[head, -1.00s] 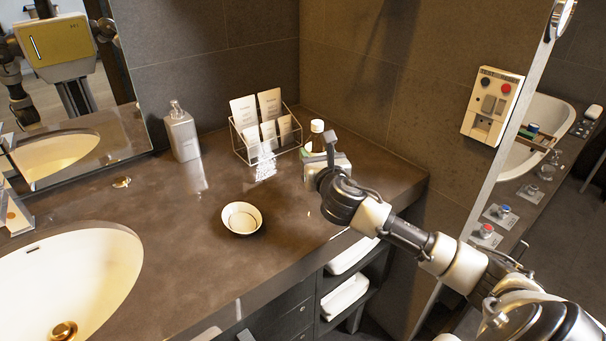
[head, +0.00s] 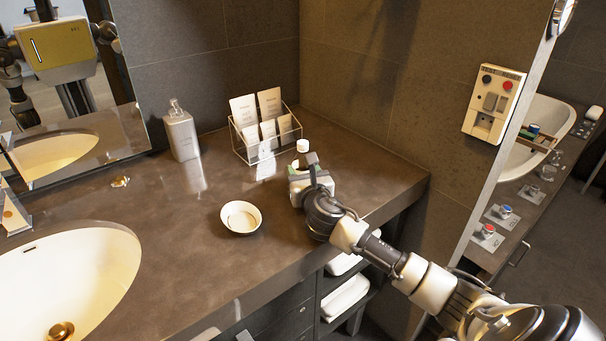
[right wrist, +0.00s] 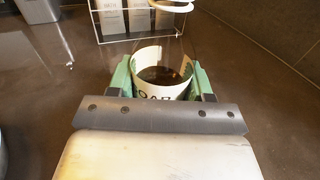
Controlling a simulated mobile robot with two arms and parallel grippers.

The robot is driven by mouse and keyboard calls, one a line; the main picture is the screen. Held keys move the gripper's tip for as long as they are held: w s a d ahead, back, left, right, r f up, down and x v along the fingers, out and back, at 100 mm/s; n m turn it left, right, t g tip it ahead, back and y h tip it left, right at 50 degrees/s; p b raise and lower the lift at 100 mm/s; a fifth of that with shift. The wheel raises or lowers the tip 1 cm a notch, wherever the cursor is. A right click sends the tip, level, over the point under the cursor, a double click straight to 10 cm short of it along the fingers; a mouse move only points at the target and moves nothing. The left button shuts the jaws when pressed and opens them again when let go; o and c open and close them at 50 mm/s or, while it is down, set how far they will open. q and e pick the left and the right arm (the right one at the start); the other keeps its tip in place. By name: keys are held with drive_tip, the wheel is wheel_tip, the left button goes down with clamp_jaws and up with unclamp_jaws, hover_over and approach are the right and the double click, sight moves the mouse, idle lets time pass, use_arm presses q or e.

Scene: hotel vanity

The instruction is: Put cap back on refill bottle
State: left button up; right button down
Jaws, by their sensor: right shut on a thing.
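My right gripper (head: 312,180) is shut around the body of the refill bottle at the right end of the counter. In the right wrist view its green finger pads (right wrist: 162,82) sit on both sides of the bottle (right wrist: 160,88), which has a white lettered label and dark contents. A white cap-like top (head: 302,146) shows above the bottle; in the right wrist view it is a white ring (right wrist: 172,5), cut by the frame edge. I cannot tell whether it is seated. The bottle's base is hidden. My left gripper is not in view.
A wire rack of cards (head: 265,135) stands close behind the bottle. A small white dish (head: 241,217) lies left of it. A grey dispenser (head: 181,133) stands at the back, the basin (head: 75,270) at left.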

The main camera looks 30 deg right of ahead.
drive_tip(key=shift+c, duration=2.3)
unclamp_jaws()
drive_tip(key=shift+s+r, duration=0.1)
drive_tip(key=shift+s, duration=0.05)
drive_tip(key=v, duration=1.1)
drive_tip(key=shift+s+a+r, duration=0.1)
drive_tip(key=shift+s+a, duration=0.05)
drive_tip(key=shift+s, duration=0.2)
